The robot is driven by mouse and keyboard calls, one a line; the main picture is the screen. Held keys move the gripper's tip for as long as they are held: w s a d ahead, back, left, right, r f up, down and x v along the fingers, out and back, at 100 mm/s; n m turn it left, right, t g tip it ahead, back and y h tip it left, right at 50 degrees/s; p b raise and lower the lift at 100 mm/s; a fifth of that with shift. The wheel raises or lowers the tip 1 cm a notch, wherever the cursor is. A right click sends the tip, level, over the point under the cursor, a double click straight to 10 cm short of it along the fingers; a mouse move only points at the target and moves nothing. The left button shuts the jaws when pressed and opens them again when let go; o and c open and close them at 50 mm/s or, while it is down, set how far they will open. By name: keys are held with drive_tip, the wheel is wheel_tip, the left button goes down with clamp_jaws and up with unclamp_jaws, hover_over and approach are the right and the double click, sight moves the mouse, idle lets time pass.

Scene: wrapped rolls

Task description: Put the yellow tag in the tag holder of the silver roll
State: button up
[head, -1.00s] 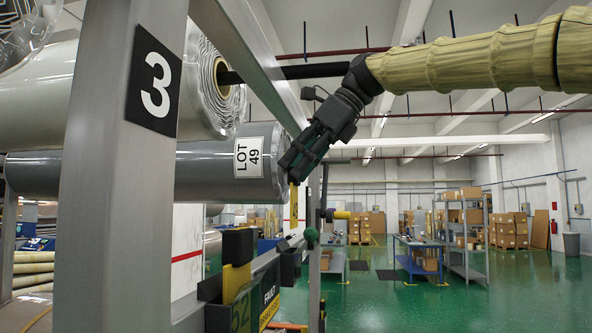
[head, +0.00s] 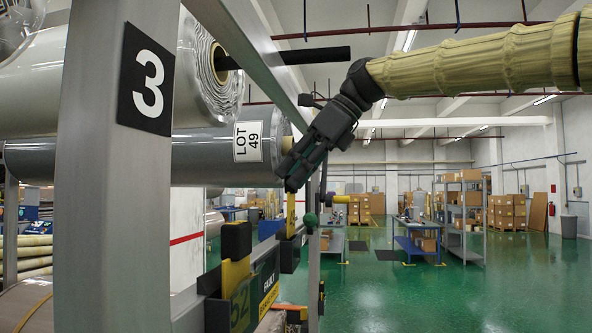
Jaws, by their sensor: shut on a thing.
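My gripper (head: 292,186) points down and left in the head view, in front of the end of the grey roll with the LOT 49 label. It is shut on a yellow tag (head: 291,213) with dark marks, which hangs below the fingertips. Below the tag is a black tag holder (head: 289,256) on the rack's rail; I cannot tell whether tag and holder touch. The grey roll (head: 205,157) lies under a paler, shiny roll (head: 110,80). Which one is the silver roll is unclear.
A metal post (head: 100,230) with a number 3 plate stands close on the left. A slanting rack beam (head: 250,60) runs behind the gripper.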

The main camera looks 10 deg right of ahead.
drive_tip(key=shift+f, duration=0.5)
drive_tip(key=o, duration=1.1)
drive_tip(key=shift+r, duration=0.65)
drive_tip(key=shift+b+v, duration=1.4)
drive_tip(key=shift+v, duration=4.65)
